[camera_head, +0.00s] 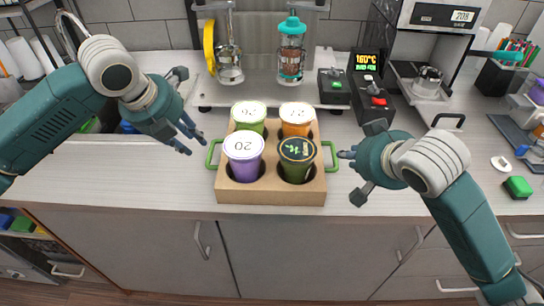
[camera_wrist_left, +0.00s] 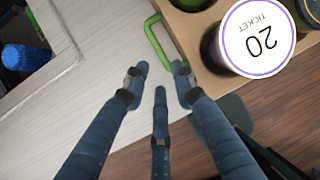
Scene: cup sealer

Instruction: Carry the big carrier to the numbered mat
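The big carrier (camera_head: 270,197) is a tan box with a green handle at each end, standing on the counter. It holds several lidded cups: white-lidded purple (camera_head: 243,157), green (camera_head: 248,115) and orange (camera_head: 297,118) ones, and a dark-lidded one (camera_head: 297,158). My left gripper (camera_head: 188,140) is open and empty, left of the left handle (camera_head: 213,153); in the left wrist view that handle (camera_wrist_left: 155,42) lies beyond the spread fingertips. My right gripper (camera_head: 350,174) is open, close beside the right handle (camera_head: 330,157); I cannot tell whether they touch. I cannot make out a numbered mat.
Behind the carrier stand a teal-lidded shaker (camera_head: 291,52), a control box with a lit display (camera_head: 368,85) and a machine (camera_head: 430,60). A green block (camera_head: 518,187) and a dark grey tray (camera_head: 515,135) are at the right. The counter in front of the carrier is a narrow clear strip.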

